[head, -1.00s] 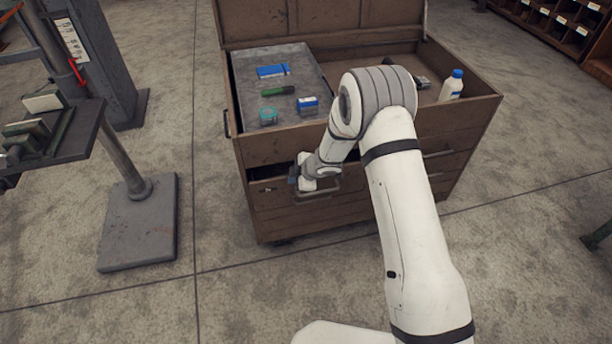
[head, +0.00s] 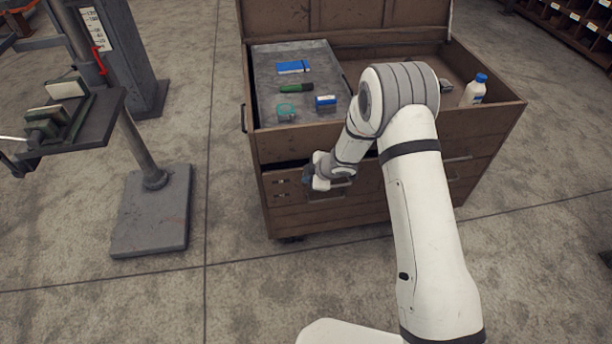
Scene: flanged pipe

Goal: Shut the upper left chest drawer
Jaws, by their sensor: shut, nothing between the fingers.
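The brown chest (head: 400,134) stands ahead with its lid up. Its upper left drawer (head: 282,186) is in the front face, left of my arm. A dark gap shows along the drawer's top edge, so it looks slightly open. Its handle (head: 342,184) is partly hidden by my wrist. My gripper (head: 307,175) is shut and empty, in front of the drawer's face near the handle. I cannot tell whether it touches the face. My forearm hides part of the chest front.
A grey tray (head: 345,72) in the chest top holds a blue box (head: 293,67), a green marker (head: 296,88) and small items. A white bottle (head: 474,91) stands at the right. A stand with a grey base (head: 150,235) is on the left. Floor in front is clear.

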